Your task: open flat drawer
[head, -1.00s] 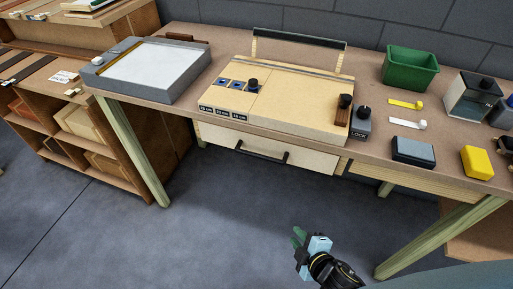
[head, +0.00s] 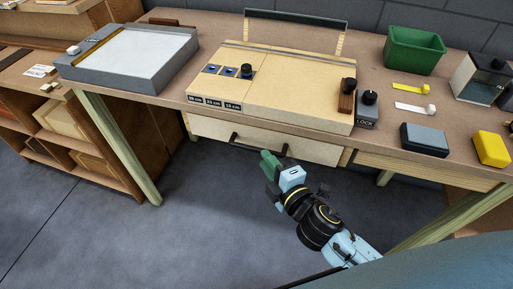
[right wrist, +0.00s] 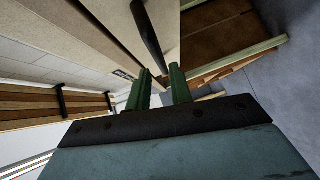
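The flat drawer (head: 210,130) has a pale front and sits under the tabletop, apparently shut. Its black bar handle (head: 245,146) runs along the front; the right end is close to or behind my gripper in the head view. My right gripper (head: 271,168) has green fingers and is just in front of and below the handle. In the right wrist view the fingers (right wrist: 160,84) are apart with nothing between them. The dark handle (right wrist: 148,36) shows just beyond the fingertips. I cannot tell whether they touch. My left gripper is not in view.
The workbench (head: 185,105) carries a wooden unit with knobs (head: 290,90), a grey framed tray (head: 85,72), a green bin (head: 414,50), a grey block (head: 425,139) and a yellow block (head: 491,149). A wooden leg (head: 120,150) stands left of the drawer. The floor in front is clear.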

